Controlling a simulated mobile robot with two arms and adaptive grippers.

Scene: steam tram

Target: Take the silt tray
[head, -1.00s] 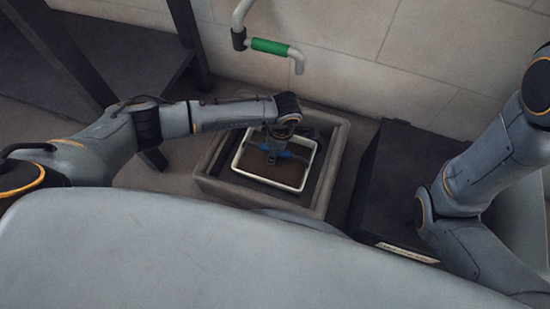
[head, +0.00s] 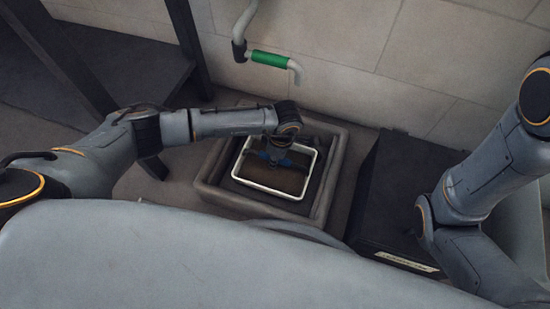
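The silt tray (head: 267,188) is a shallow rectangular tray with a white rim and brown silt inside. It sits within a square grey-brown basin (head: 330,190) on the floor, slightly tilted in the picture. My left gripper (head: 272,158) points down over the back half of the tray, with blue parts showing around its fingertips. Its fingers are small and dark against the silt, and I cannot tell whether they are open or closed on anything. My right arm is bent at the right edge, and its gripper is outside the picture.
A pipe with a green sleeve (head: 269,59) comes down the tiled wall behind the basin. A dark box (head: 385,195) with a pale label stands right of the basin. A dark bench frame (head: 110,55) is at the upper left.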

